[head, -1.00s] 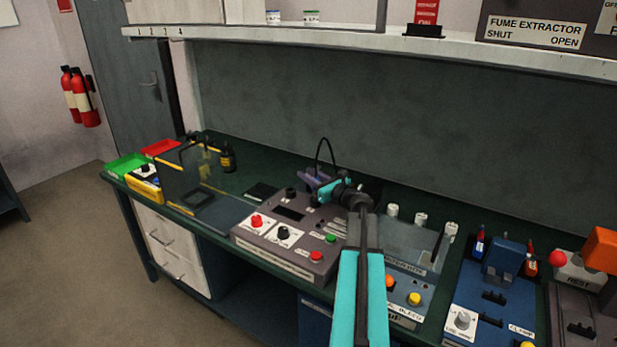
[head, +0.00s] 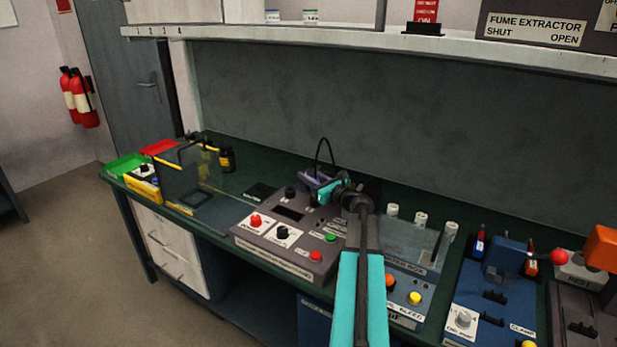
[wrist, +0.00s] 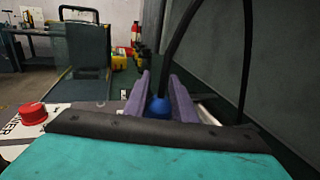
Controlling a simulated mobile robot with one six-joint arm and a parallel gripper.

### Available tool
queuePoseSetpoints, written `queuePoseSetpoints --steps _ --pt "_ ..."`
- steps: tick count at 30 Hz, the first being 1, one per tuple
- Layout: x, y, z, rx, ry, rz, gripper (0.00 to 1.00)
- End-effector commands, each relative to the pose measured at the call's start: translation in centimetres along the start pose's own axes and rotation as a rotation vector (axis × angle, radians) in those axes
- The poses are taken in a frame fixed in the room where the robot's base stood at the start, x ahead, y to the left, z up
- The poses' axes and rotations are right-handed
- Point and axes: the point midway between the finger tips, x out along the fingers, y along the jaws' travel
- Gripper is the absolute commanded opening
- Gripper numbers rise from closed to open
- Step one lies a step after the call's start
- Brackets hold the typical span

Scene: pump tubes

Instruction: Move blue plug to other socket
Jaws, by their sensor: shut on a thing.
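The blue plug (wrist: 158,106) shows in the wrist view between the two purple fingers of my gripper (wrist: 160,92), which is shut on it. A black cable rises just beyond the fingers. In the head view my gripper (head: 318,182) is above the back of the grey control box (head: 290,235), near the looping black cable (head: 325,150). The plug and the sockets are hidden there by my gripper and arm, so I cannot tell whether the plug sits in a socket.
A clear-walled guard (head: 185,170) stands to the left. The fluid box (head: 400,285) with white caps and the blue clamp fixture (head: 500,275) stand to the right. A red knob (wrist: 33,112) is at the left of the wrist view. The shelf (head: 300,35) runs overhead.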

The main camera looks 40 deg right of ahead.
Motion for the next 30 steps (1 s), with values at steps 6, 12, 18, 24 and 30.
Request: queuePoseSetpoints --steps 6,12,18,24,30 --pt "0.1 0.1 -0.4 0.0 0.0 0.001 0.0" --pt "0.1 0.1 -0.7 0.0 0.0 0.001 0.0" --pt "0.1 0.1 -1.0 0.0 0.0 0.001 0.0" --pt "0.1 0.1 -1.4 0.0 0.0 0.001 0.0" --pt "0.1 0.1 -1.7 0.0 0.0 0.001 0.0"
